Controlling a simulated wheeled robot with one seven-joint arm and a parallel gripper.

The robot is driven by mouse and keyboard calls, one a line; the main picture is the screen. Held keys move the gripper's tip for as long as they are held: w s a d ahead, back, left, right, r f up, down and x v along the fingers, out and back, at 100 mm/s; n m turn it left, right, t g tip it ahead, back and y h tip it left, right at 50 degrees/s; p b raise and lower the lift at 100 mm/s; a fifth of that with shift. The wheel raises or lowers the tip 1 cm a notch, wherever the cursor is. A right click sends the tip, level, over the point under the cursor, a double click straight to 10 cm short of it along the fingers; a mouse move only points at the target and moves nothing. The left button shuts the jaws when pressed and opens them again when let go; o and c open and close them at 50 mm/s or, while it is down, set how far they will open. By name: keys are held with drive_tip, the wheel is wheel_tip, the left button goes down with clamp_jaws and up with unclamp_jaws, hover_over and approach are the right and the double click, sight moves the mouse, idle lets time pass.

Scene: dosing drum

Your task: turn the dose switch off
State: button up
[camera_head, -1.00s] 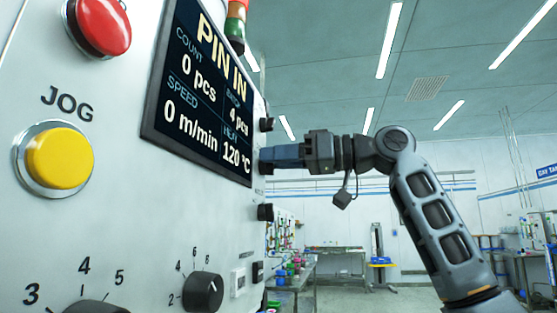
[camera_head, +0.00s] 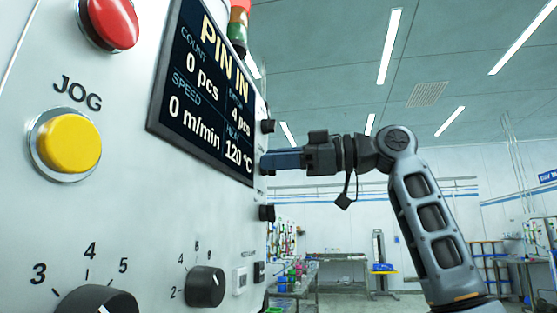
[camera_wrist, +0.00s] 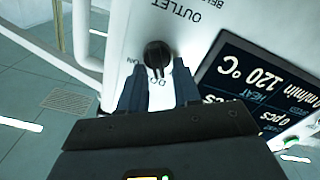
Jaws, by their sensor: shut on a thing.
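The dose switch (camera_wrist: 157,55) is a black knob on the white panel, in the upper middle of the wrist view. In the head view my gripper (camera_head: 266,161) meets the panel's right edge, just right of the display, and the switch is hidden behind the fingers there. I cannot tell clearly which way the knob points.
The display (camera_head: 205,95) reads "PIN IN", count 0, speed 0 and 120 °C. Nearby are a red button (camera_head: 110,22), a yellow JOG button (camera_head: 68,143) and a numbered black knob (camera_head: 204,286). A white tubular frame (camera_wrist: 82,40) stands beside the panel in the wrist view.

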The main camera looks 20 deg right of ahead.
drive_tip(key=shift+f, duration=0.15)
drive_tip(key=o, duration=1)
drive_tip(key=shift+o, duration=0.2)
drive_tip(key=b+v, duration=0.1)
drive_tip(key=v, duration=0.6)
drive_tip(key=shift+s+d, duration=0.25)
drive_tip(key=shift+d, duration=0.05)
